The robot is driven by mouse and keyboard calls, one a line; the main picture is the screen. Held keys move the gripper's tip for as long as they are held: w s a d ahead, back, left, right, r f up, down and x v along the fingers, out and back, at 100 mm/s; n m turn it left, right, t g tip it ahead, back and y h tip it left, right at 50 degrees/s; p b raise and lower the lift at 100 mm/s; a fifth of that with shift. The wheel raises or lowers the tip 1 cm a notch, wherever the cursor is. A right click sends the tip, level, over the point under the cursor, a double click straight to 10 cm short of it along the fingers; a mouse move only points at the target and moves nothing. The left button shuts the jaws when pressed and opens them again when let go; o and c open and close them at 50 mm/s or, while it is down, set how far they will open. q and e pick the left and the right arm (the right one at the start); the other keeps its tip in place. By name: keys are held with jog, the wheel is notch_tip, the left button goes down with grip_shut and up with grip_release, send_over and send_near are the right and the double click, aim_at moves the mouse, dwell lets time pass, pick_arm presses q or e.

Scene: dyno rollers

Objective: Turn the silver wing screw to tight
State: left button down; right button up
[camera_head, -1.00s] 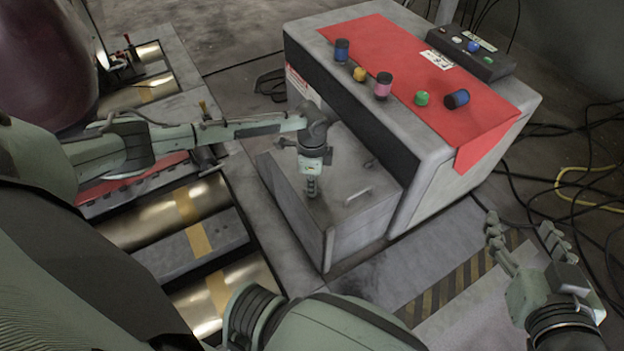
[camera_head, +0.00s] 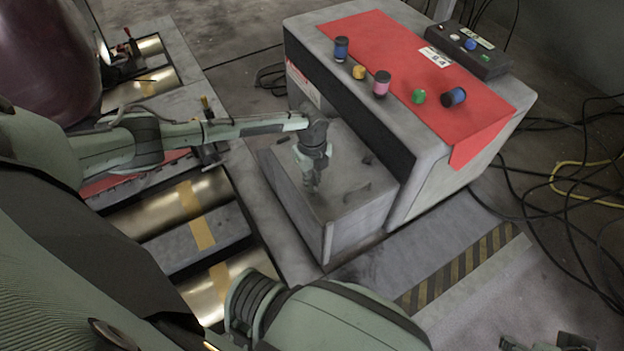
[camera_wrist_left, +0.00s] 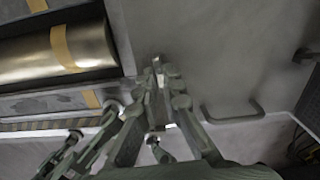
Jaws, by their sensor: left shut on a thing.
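My left gripper (camera_head: 312,186) points down at the top of the low grey box (camera_head: 340,222). It also shows in the left wrist view (camera_wrist_left: 160,72), where its fingertips are close together at the box top. It is shut on the silver wing screw, which the fingertips largely hide, so I cannot tell its angle or how tight it is. My right gripper (camera_head: 548,342) is cut off by the bottom edge of the head view, and I cannot see whether it is open.
A bare handle (camera_head: 356,192) lies right of my left gripper on the box; it also shows in the wrist view (camera_wrist_left: 235,114). A larger cabinet with a red cover (camera_head: 400,55) and several coloured knobs stands behind. Metal rollers (camera_head: 180,210) lie left. Cables (camera_head: 560,215) cover the right floor.

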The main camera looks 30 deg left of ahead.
pick_arm(q)
jog(key=shift+d+m, duration=0.1)
jog(key=shift+m, duration=0.3)
pick_arm(e)
jog(key=shift+s+d, duration=0.25)
jog(key=shift+s, duration=0.05)
pick_arm(q)
jog(key=c, duration=1.8)
grip_release()
jog(key=shift+o, duration=0.6)
pick_arm(e)
jog(key=shift+s, duration=0.1)
pick_arm(q)
jog(key=shift+r, duration=0.1)
notch_tip(320, 180, up, 12)
jog(key=shift+s, duration=0.15)
pick_arm(e)
jog(key=shift+f, duration=0.1)
